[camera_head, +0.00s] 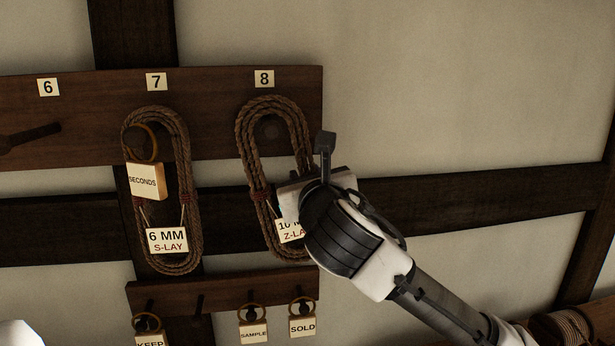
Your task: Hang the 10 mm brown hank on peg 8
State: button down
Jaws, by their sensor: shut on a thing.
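The brown hank (250,150) hangs upright in front of the board under the number 8 plate (264,79). Its white tag (289,231) is partly covered by my gripper and reads "10 M…" and "Z-LA…".
A 6 mm S-lay hank (188,200) hangs on peg 7 with a "SECONDS" tag (145,181). Peg 6 (30,135) is bare. A lower rail (225,288) carries "KEEP", "SAMPLE" and "SOLD" tags (302,326). Coiled rope (562,327) sits at lower right. The wall right of the board is clear.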

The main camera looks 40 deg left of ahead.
dwell(0.4)
jog(key=c, duration=1.1)
grip_release()
